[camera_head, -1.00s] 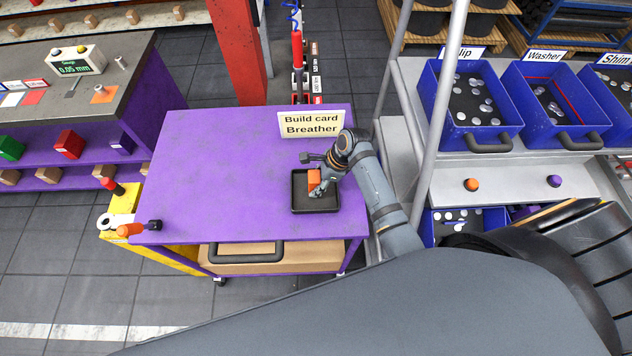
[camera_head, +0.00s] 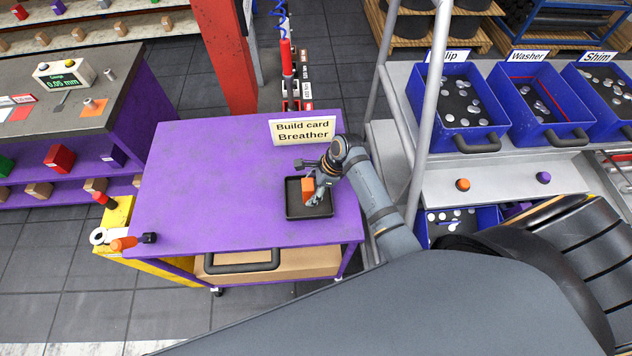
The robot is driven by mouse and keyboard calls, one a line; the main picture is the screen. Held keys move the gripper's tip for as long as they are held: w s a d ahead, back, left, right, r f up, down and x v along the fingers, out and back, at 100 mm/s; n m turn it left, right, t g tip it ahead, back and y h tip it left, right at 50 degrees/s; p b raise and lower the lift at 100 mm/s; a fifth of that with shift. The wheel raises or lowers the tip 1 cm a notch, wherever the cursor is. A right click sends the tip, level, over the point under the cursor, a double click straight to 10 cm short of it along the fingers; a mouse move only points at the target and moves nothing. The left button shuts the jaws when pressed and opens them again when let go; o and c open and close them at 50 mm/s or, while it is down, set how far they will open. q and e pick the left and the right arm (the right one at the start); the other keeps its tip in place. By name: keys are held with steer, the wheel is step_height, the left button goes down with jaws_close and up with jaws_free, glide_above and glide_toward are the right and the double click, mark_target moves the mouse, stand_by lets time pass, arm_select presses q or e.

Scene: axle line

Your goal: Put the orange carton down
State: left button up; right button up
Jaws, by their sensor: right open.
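The orange carton (camera_head: 307,186) stands in a small black tray (camera_head: 295,212) on the purple cart top (camera_head: 210,180). My right gripper (camera_head: 313,197) is at the carton's right side, low over the tray, with its jaws open. The picture is too small to tell whether a finger touches the carton. My left gripper does not show.
A "Build card Breather" sign (camera_head: 302,130) stands at the cart's back edge. The cart top left of the tray is clear. A silver rack post (camera_head: 428,110) and blue bins (camera_head: 456,112) are on the right.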

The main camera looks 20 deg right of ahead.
steer(key=b+v, duration=0.2)
steer(key=v, duration=0.9)
